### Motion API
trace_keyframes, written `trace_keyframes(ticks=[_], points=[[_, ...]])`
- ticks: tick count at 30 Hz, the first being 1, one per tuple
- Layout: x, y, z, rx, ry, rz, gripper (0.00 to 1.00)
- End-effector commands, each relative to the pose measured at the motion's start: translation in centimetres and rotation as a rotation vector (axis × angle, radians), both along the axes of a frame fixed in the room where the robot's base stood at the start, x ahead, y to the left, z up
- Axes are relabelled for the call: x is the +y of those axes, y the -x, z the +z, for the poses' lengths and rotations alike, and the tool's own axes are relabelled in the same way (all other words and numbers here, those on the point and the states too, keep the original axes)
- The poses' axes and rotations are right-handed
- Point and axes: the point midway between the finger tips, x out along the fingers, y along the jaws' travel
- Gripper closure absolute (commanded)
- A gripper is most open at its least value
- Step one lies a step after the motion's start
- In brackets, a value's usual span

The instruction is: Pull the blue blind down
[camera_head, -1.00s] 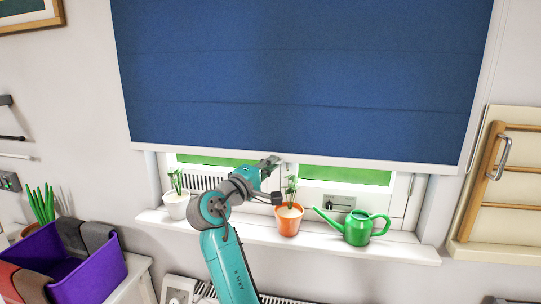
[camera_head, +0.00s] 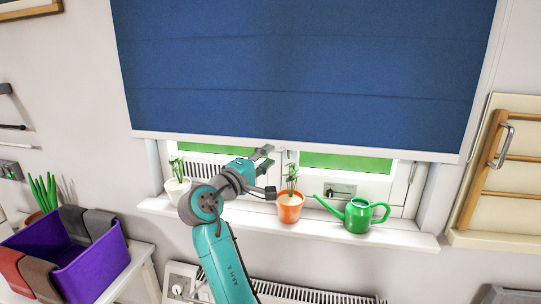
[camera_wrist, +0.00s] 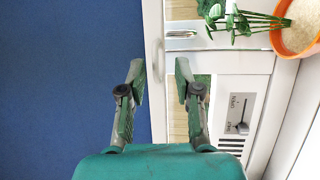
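The blue blind (camera_head: 300,75) hangs partly down over the window, with a white bar (camera_head: 400,154) along its lower edge. The blind also fills the left of the wrist view (camera_wrist: 65,80). My gripper (camera_head: 268,157) is just at or below that bar, near the middle of the window. In the wrist view my gripper (camera_wrist: 158,80) is open and empty, its two fingers apart. The white bar (camera_wrist: 154,50) shows between the fingers, one finger over the blue cloth side and one over the window side. I cannot tell whether either finger touches it.
On the sill (camera_head: 400,240) stand a white pot (camera_head: 177,190), an orange pot (camera_head: 290,208) with a plant close to my gripper, and a green watering can (camera_head: 359,215). A purple bin (camera_head: 95,272) is at lower left. A wooden rack (camera_head: 505,180) hangs at right.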

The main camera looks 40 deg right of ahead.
Motion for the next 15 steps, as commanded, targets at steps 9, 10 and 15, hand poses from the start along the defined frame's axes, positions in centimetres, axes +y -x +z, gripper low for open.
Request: trace_keyframes(ticks=[9,10,15], points=[[6.2,1.6,-0.9,0.002,-0.001,0.004,0.67],[6.6,1.7,-0.9,0.003,-0.001,0.003,0.67],[8.5,2.3,-1.2,0.003,-0.001,0.002,0.67]])
